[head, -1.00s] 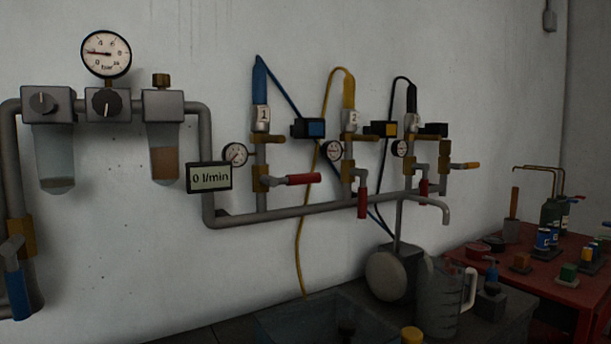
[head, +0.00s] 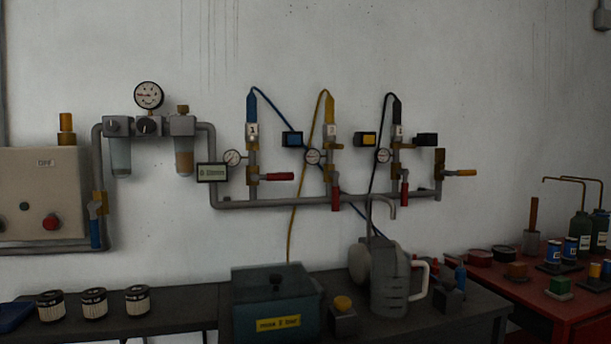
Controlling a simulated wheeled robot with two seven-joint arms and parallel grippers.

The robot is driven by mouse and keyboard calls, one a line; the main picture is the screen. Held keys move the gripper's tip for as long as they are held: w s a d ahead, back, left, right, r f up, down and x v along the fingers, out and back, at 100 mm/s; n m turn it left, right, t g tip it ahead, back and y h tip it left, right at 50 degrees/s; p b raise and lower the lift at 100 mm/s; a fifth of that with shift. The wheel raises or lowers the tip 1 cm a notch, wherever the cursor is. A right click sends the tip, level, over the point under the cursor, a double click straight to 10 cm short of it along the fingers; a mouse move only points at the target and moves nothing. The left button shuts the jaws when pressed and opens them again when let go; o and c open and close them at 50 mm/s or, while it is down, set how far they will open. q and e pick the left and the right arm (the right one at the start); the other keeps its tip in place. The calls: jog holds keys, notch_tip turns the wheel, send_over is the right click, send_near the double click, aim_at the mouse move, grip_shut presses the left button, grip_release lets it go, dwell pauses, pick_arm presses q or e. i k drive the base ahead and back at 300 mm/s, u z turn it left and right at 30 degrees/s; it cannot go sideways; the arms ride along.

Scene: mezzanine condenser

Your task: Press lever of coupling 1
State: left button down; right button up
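Coupling 1 (head: 252,130) is on the wall manifold, the leftmost of three, with a label "1" and a blue hose (head: 251,104) rising from its top. A brass fitting and a small round gauge (head: 232,158) sit below it. A red lever handle (head: 277,177) below coupling 1 lies horizontal, pointing right. Couplings 2 (head: 330,132) and 3 (head: 397,133) stand to its right, with a yellow and a black hose. I cannot make out a separate small lever on coupling 1. Neither gripper shows in the head view.
A bench below the manifold holds a dark box marked "max 8 bar" (head: 279,323), a measuring jug (head: 389,285) and several filters (head: 93,304). A red table (head: 560,312) with bottles stands at the right. A control box (head: 40,195) is at the left.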

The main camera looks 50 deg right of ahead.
aim_at(285, 176)
jog(key=z, duration=2)
